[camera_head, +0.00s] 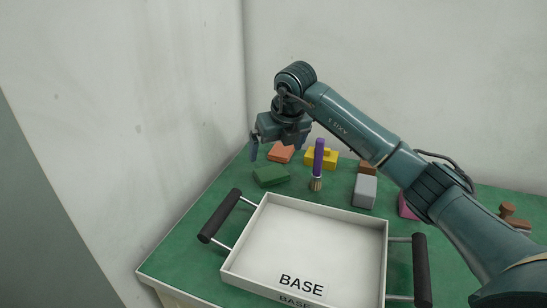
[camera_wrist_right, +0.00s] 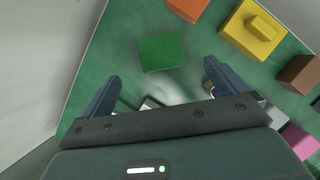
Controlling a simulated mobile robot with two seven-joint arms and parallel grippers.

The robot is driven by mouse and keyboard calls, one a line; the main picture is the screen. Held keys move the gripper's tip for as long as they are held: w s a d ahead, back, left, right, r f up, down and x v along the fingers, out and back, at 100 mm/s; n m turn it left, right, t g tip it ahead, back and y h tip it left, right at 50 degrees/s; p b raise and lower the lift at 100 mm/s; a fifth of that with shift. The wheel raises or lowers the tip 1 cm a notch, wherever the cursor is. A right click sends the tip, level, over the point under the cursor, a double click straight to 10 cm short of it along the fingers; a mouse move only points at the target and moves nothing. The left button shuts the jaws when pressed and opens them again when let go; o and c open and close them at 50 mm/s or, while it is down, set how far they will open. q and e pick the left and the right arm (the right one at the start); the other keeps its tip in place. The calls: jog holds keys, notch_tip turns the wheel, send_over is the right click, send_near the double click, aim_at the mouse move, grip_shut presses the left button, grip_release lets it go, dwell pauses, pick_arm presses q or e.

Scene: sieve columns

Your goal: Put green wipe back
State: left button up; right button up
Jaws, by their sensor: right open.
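The green wipe (camera_head: 270,176) appears as a flat green block lying on the green table, behind the back left corner of the white tray. It also shows in the right wrist view (camera_wrist_right: 162,53), beyond and between the two fingers. My right gripper (camera_head: 279,148) is open and empty, raised above the back left part of the table, over the wipe's area and apart from it. Its fingers show spread in the right wrist view (camera_wrist_right: 163,76). My left gripper is not in view.
The white tray marked BASE (camera_head: 300,270) has dark handles and an empty floor. A purple-handled brush (camera_head: 318,160) stands behind it. Orange (camera_head: 281,153), yellow (camera_head: 322,160), grey (camera_head: 364,190), brown (camera_head: 367,167) and pink (camera_head: 407,206) blocks lie around. Walls bound the table's left and back.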

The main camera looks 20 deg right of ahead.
jog(key=shift+v, duration=1.65)
